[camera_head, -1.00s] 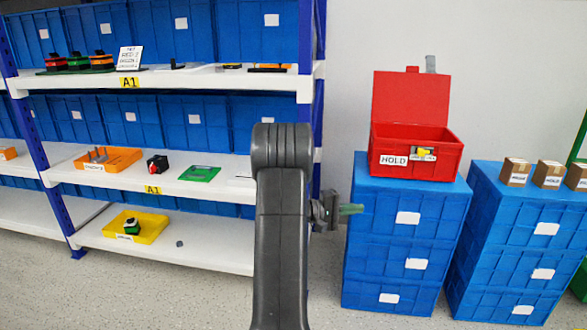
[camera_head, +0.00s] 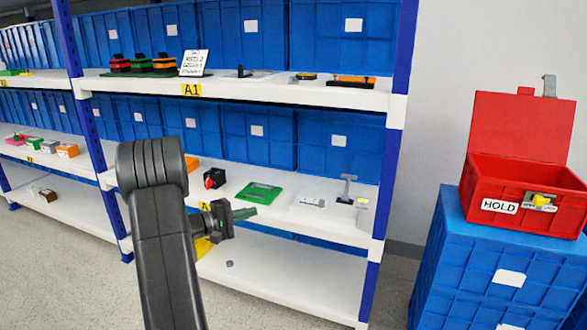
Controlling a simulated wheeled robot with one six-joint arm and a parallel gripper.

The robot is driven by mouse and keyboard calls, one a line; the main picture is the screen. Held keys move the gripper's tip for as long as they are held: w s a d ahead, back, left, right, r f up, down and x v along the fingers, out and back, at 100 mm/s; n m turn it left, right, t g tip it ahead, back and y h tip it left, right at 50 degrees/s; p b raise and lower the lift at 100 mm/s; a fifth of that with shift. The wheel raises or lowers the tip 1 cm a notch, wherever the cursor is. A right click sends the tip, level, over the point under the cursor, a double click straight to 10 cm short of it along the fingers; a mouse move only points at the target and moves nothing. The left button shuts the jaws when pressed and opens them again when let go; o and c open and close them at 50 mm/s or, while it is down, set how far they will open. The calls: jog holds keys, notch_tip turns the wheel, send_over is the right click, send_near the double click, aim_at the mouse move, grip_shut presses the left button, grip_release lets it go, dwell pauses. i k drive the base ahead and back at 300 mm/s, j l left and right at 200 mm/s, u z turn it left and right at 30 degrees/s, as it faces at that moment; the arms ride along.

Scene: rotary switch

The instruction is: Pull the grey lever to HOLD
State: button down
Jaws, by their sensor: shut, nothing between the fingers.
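Two grey items could be the lever, and I cannot tell which is meant. One is a grey upright piece with a crossbar (camera_head: 347,188) on the middle shelf, near its right end. The other is a grey bent piece (camera_head: 549,86) rising behind the open lid of a red box (camera_head: 490,172). The box front bears a HOLD label (camera_head: 500,206) and a yellow knob (camera_head: 542,201) on a small plate.
The white shelf unit (camera_head: 300,93) holds blue bins and small devices, including a green plate (camera_head: 260,192) and a red-and-black switch (camera_head: 213,178). Stacked blue crates (camera_head: 455,275) carry the red box. Open floor (camera_head: 390,290) shows between shelf and crates.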

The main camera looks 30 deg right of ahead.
aim_at(344, 197)
jog(key=i+j, duration=0.1)
jog(key=i, duration=0.25)
jog(key=i+j, duration=0.15)
jog(key=i, duration=0.2)
jog(key=i+j+z, duration=0.1)
jog(key=i+z, duration=0.3)
jog(key=i+j+z, duration=0.2)
jog(key=z, duration=0.15)
jog(key=i+j+z, duration=0.25)
jog(key=z, duration=0.15)
jog(key=l, duration=0.7)
